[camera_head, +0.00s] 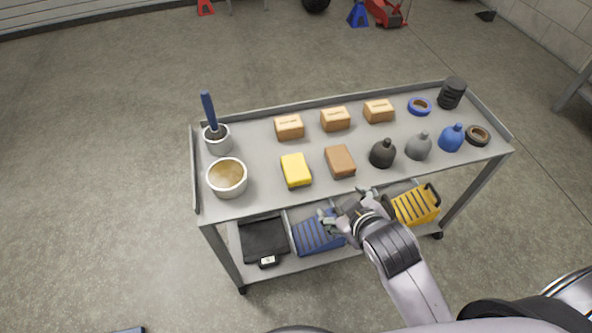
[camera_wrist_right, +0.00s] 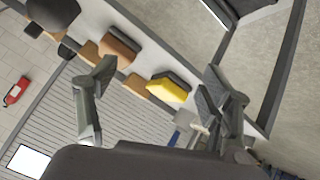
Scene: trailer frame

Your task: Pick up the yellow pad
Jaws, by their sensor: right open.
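The yellow pad (camera_head: 296,170) lies on the top shelf of the grey cart (camera_head: 250,195), near its front edge and left of a brown pad (camera_head: 340,161). In the right wrist view the yellow pad (camera_wrist_right: 168,88) has a dark layer and appears between my open fingers, some distance beyond them. My right gripper (camera_head: 345,216) is open and empty in front of the cart's front edge, to the right of and nearer than the yellow pad. It also shows in the right wrist view (camera_wrist_right: 150,85). My left gripper is not in view.
Several small boxes (camera_head: 335,119) stand behind the pads. Black (camera_head: 382,153), grey (camera_head: 418,147) and blue (camera_head: 451,138) bottles stand to the right. A bowl (camera_head: 227,178) and a cup with a brush (camera_head: 216,138) stand left. Blue (camera_head: 315,236) and yellow (camera_head: 416,205) bins sit below.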

